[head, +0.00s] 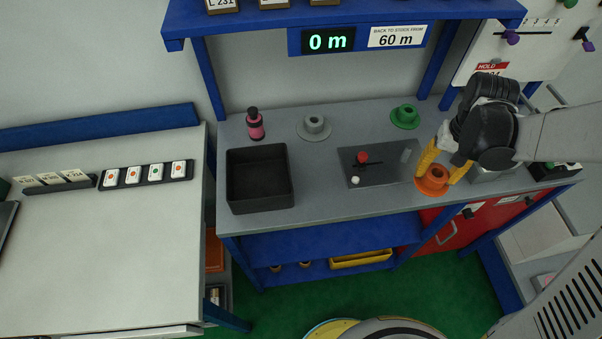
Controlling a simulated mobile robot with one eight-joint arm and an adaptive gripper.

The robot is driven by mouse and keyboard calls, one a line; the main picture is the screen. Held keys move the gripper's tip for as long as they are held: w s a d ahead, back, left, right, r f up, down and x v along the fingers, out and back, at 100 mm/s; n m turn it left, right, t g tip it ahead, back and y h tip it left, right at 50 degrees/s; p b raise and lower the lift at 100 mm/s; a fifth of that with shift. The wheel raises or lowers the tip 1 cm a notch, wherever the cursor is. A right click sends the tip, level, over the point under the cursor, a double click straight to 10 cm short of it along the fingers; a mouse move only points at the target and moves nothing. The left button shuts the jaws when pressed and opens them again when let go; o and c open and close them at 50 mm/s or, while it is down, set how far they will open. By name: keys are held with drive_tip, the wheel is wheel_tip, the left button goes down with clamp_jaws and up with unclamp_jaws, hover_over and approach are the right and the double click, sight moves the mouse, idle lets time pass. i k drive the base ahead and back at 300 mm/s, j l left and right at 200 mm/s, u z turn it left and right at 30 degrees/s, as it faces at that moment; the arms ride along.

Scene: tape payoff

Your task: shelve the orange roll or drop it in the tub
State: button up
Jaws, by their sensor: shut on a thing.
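The orange roll (433,183) is at the right part of the grey bench (330,200), near its front edge. My gripper (441,168) comes in from the right with its yellow fingers on both sides of the roll, shut on it. I cannot tell whether the roll touches the bench. A black open tub (259,205) stands on the bench at the left and looks empty. Below the bench top is a blue shelf (330,238). A display (328,40) above reads "0 m", beside a sign (397,36) reading "BACK TO STOCK FROM 60 m".
A green roll (405,116) and a grey roll (314,127) sit at the back of the bench. A pink bottle (255,124) stands behind the tub. A dark plate (380,163) with a red knob lies left of my gripper. A red cabinet (462,238) is below.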

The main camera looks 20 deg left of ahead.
sight(266, 182)
drive_tip(key=i+u, duration=0.1)
drive_tip(key=u, duration=0.35)
drive_tip(key=i+u, duration=0.1)
drive_tip(key=u, duration=0.35)
drive_tip(key=i+u, duration=0.1)
drive_tip(key=u, duration=0.4)
drive_tip(key=i+l+u, duration=0.1)
drive_tip(key=u, duration=0.35)
drive_tip(key=j+z, duration=0.4)
drive_tip(key=i+j, duration=0.05)
